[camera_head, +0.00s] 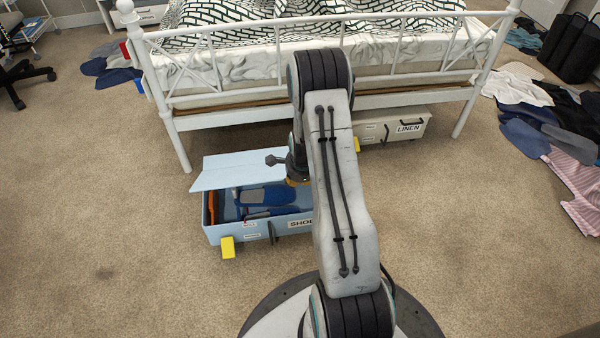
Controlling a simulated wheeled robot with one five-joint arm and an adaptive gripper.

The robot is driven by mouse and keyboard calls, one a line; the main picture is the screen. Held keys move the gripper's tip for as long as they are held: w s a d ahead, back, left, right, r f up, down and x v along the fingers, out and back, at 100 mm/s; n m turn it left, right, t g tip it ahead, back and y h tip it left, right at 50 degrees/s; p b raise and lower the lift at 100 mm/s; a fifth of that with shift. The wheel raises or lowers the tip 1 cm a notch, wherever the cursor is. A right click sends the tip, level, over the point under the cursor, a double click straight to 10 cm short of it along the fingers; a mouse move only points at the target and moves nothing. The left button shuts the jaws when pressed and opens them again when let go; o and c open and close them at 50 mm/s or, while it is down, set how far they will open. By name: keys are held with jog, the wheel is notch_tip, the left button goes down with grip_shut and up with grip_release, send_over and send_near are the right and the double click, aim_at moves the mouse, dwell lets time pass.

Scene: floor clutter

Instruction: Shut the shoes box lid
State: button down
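The light blue shoes box (240,232) stands on the carpet in front of the bed, left of centre in the head view. Its label is partly hidden by my arm. Its lid (235,169) is raised along the far side, so the box is open. Blue and dark shoes (264,197) and an orange item (213,206) show inside. My gripper (287,163) is over the far right part of the box, near the lid's right end. My arm hides much of it. I cannot tell whether it touches the lid or whether its fingers are open.
The white metal bed frame (400,93) stands just behind the box. A white linen box (405,127) sits under its edge. A yellow block (228,247) shows at the shoes box's front. Clothes (530,110) lie at right.

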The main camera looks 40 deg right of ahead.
jog(key=c, duration=1.9)
grip_release()
jog(key=shift+s+f+p, duration=0.1)
jog(key=shift+p, duration=0.25)
jog(key=o, duration=0.8)
jog(key=v, duration=1.2)
jog(key=shift+a, duration=0.1)
jog(key=shift+c, duration=0.2)
